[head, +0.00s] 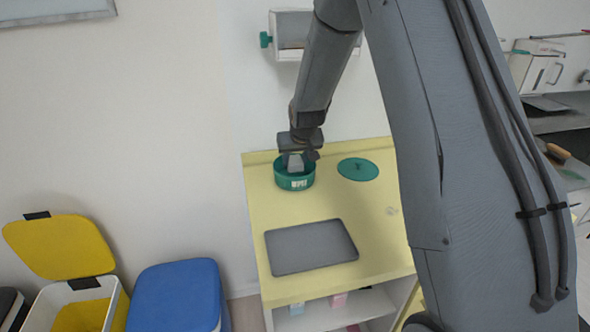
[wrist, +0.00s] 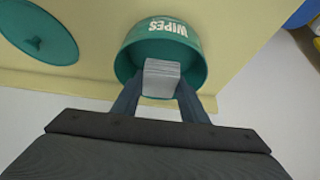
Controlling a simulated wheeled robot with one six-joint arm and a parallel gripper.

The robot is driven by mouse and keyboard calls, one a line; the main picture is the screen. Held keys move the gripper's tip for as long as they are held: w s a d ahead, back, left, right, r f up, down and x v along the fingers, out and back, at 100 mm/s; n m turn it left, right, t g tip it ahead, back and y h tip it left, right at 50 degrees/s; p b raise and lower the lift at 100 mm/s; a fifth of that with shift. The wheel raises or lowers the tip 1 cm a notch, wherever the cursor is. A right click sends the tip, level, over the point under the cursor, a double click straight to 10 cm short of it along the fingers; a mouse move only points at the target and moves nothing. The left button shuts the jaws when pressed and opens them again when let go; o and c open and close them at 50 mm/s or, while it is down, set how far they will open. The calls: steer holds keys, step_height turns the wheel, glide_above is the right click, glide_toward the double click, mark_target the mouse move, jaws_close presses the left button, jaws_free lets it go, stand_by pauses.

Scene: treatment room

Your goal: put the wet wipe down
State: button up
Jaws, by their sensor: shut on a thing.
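My gripper (wrist: 161,100) is shut on a wet wipe (wrist: 162,78), a small whitish folded block between the fingertips in the wrist view. The wipe also shows pale in the head view (head: 295,163), at the mouth of the tub. The green tub labelled "WIPES" (head: 294,183) stands open on the yellow table; it also shows in the wrist view (wrist: 168,40). My fingertips are at or just over the tub's opening. I cannot tell how far the wipe reaches inside. The tub's round green lid (head: 358,169) lies on the table to the right.
A grey tray (head: 311,246) lies empty near the front of the yellow table (head: 263,213). A yellow-lidded bin (head: 62,246) and a blue-lidded bin (head: 176,293) stand left. A dispenser (head: 290,33) hangs on the wall behind.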

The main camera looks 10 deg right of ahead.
mark_target(296, 165)
steer(key=shift+f+p, duration=0.6)
steer(key=shift+f, duration=1.5)
steer(key=shift+f, duration=0.2)
steer(key=o, duration=1.3)
steer(key=shift+r, duration=0.15)
steer(key=shift+s+r, duration=0.25)
steer(key=shift+r, duration=0.3)
steer(key=b+v, duration=0.4)
steer(key=v, duration=0.6)
steer(key=s+f+g, duration=0.1)
steer(key=s+g, duration=0.3)
steer(key=s, duration=2.5)
steer(key=shift+f, duration=0.4)
